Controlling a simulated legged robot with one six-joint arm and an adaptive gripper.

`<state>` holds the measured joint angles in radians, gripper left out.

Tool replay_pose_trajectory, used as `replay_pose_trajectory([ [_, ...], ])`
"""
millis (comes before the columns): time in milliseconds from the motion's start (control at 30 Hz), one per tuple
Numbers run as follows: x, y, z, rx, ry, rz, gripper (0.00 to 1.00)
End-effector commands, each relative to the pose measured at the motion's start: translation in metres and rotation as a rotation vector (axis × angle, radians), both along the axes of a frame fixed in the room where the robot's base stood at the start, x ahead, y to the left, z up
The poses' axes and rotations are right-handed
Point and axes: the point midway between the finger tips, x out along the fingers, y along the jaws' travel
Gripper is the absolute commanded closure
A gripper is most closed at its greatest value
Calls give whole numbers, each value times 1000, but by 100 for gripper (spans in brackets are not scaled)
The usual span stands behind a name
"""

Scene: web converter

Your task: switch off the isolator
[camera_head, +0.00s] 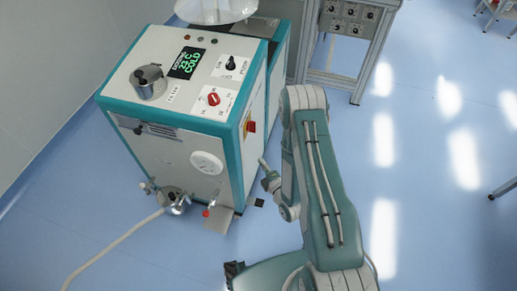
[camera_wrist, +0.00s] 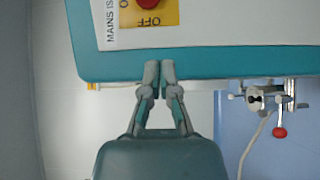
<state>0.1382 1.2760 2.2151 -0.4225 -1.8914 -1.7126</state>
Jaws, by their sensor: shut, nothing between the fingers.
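The isolator (camera_head: 251,126) is a red knob on a yellow plate on the right side of the teal and white machine. In the wrist view the isolator's yellow plate (camera_wrist: 151,17) is cut off by the top edge; its knob is only partly visible. The word OFF and part of a MAINS label show there, turned sideways and upside down. My gripper (camera_wrist: 159,70) is shut and empty. Its fingertips overlap the teal border in the picture, apart from the knob. In the head view my gripper (camera_head: 264,163) is beside the machine's right side, below the isolator.
The machine's top has a red rotary switch (camera_head: 213,99), a black selector (camera_head: 230,63), a green display (camera_head: 187,62) and a metal lid (camera_head: 148,82). A red-ended valve lever (camera_head: 206,213) and hose (camera_head: 113,246) are low in front. A grey frame (camera_head: 345,45) stands behind.

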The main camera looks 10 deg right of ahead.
Motion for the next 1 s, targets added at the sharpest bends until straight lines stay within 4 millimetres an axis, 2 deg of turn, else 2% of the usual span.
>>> replay_pose_trajectory([
  [467,86,24,1,0,-5,2,100],
  [600,105,12,1,1,-3,-3,100],
  [800,119,4,0,1,-1,0,100],
  [1000,121,3,0,1,-1,1,100],
])
